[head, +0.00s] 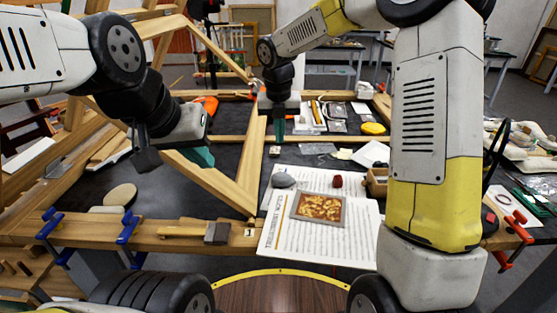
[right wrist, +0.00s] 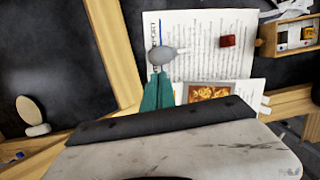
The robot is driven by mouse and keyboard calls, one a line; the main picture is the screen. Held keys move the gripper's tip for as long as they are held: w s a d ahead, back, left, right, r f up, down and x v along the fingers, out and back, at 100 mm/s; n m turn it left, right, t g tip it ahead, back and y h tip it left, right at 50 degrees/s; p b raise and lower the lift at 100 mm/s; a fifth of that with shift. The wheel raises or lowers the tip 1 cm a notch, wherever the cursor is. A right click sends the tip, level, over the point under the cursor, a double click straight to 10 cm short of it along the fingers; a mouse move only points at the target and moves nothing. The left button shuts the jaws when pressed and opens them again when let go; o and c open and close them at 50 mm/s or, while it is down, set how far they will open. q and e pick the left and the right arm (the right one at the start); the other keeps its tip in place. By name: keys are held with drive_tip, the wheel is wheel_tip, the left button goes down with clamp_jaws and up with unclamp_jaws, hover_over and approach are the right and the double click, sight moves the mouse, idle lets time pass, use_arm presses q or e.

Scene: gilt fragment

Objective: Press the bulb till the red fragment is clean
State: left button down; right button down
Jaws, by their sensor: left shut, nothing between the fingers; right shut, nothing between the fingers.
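The grey bulb (head: 283,180) lies on the printed sheets on the bench, and its thin nozzle points right in the right wrist view (right wrist: 162,56). The red fragment (head: 337,181), a small dark red block, lies on the sheet to the right of the bulb; it also shows in the right wrist view (right wrist: 227,41). My right gripper (head: 276,135) is shut and empty, pointing down beyond the bulb in the head view. In the right wrist view its teal fingertips (right wrist: 158,75) appear just below the bulb; contact is not clear. My left gripper (head: 204,158) is shut and empty, over the bench at left.
A gilt panel (head: 319,208) lies in front of the bulb and red fragment. A wooden box (head: 376,182) stands right of the fragment. A wooden frame (head: 222,186) crosses the bench at left. A brush (head: 214,233) lies on the front rail, near blue clamps (head: 129,225).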

sight(281, 176)
drive_tip(key=w+f, duration=0.1)
drive_tip(key=f, duration=0.8)
drive_tip(key=w+f, duration=0.1)
drive_tip(key=f, duration=0.3)
drive_tip(key=shift+w+d+f, duration=0.2)
drive_tip(key=shift+w+f, duration=0.1)
drive_tip(key=shift+f, duration=0.1)
drive_tip(key=shift+f, duration=1.05)
drive_tip(key=shift+s, duration=0.1)
drive_tip(key=r, duration=0.2)
drive_tip(key=s+r, duration=0.1)
drive_tip(key=r, duration=0.5)
drive_tip(key=shift+s+a, duration=0.1)
drive_tip(key=shift+s, duration=0.05)
